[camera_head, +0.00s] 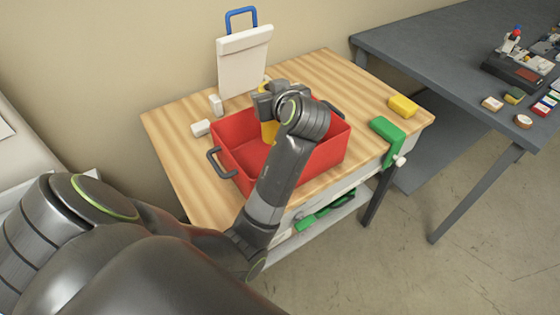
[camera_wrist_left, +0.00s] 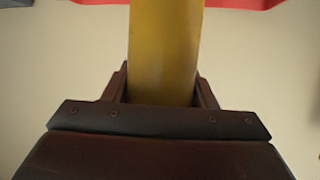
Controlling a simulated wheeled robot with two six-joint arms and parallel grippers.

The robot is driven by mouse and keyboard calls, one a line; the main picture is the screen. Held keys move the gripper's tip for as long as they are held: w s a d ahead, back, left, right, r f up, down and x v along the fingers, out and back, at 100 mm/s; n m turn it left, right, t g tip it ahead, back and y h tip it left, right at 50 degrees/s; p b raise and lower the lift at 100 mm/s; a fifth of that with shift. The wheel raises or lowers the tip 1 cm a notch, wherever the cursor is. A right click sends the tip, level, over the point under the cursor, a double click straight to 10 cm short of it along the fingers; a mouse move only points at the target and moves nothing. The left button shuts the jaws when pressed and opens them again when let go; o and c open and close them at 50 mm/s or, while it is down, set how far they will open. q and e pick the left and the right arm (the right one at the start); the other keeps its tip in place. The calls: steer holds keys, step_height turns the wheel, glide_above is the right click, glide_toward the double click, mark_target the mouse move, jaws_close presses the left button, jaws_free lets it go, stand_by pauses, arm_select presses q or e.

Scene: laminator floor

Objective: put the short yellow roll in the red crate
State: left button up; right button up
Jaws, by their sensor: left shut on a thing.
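The red crate (camera_head: 232,135) stands on the wooden table, with a dark handle at each end. The short yellow roll (camera_head: 268,131) is upright at the crate, partly hidden behind my left arm. My left gripper (camera_head: 268,103) is over the crate and shut on the roll. In the left wrist view the yellow roll (camera_wrist_left: 165,50) stands between the two fingers of my left gripper (camera_wrist_left: 165,92). A strip of the red crate (camera_wrist_left: 240,3) shows at the top there. I cannot tell whether the roll touches the crate floor. My right gripper is not in view.
On the wooden table (camera_head: 172,128) are a white board with a blue handle (camera_head: 244,60), small white blocks (camera_head: 201,128), a yellow block (camera_head: 402,106) and a green clamp-like thing (camera_head: 387,131). A dark grey table (camera_head: 420,50) with several small items stands at the right.

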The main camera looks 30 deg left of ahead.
mark_target(268, 128)
arm_select(q)
steer(key=f, duration=0.5)
steer(key=shift+s+a+f, duration=0.2)
steer(key=shift+a+f, duration=0.15)
steer(key=shift+a, duration=0.05)
steer(key=shift+f, duration=0.6)
step_height(268, 128, down, 3)
steer(key=shift+f, duration=0.1)
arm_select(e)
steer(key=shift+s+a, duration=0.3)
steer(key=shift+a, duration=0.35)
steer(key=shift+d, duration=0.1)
arm_select(q)
steer(key=shift+f, duration=0.15)
steer(key=o, duration=1.2)
steer(key=shift+c, duration=0.2)
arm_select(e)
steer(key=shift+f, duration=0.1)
